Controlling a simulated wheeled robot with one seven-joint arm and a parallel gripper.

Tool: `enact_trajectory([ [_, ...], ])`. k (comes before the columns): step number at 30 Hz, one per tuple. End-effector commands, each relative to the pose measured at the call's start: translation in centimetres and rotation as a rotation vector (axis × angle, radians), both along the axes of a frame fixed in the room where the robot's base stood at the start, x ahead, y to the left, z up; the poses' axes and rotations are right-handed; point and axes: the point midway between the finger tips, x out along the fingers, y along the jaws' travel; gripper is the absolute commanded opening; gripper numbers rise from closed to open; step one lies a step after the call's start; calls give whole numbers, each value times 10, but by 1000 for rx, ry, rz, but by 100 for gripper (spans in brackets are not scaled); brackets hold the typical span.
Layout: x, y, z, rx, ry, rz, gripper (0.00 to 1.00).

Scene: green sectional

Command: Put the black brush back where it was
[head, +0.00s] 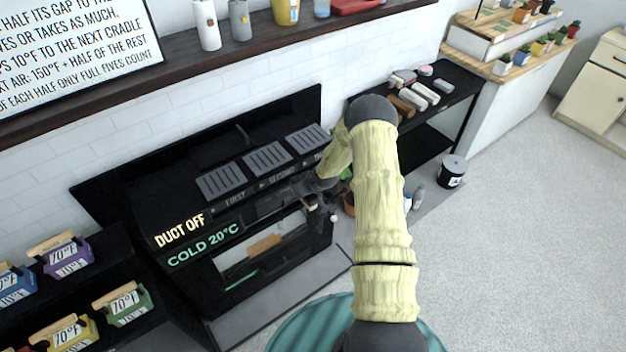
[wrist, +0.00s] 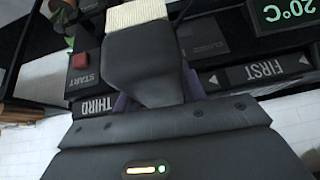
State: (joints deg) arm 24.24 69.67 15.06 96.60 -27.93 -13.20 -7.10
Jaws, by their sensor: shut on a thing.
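My gripper (head: 322,188) is at the right front of the black machine (head: 165,225), partly hidden by my arm in the head view. In the wrist view, my gripper (wrist: 158,100) is shut on a dark block with pale cream bristles, which looks like the black brush (wrist: 145,60). Its bristles point to the top of that picture. It is held in front of the panel, between the THIRD (wrist: 97,104) and FIRST (wrist: 264,70) labels. In the head view the brush is too small to make out clearly.
The machine has slotted grey plates (head: 268,158) on top and an open front bay holding a wooden-backed item (head: 265,245). A red START button (wrist: 80,61) is near the brush. Coloured bins (head: 128,304) stand left; a black side table (head: 455,85) holds several small items.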

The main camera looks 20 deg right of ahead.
Motion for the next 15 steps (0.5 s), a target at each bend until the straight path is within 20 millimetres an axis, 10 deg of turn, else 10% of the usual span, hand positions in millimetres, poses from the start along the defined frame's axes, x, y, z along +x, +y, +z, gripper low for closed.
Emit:
enact_trajectory([
  [7,-40,57,-34,-7,4,-41,19],
  [15,-142,89,-79,-35,10,-189,19],
])
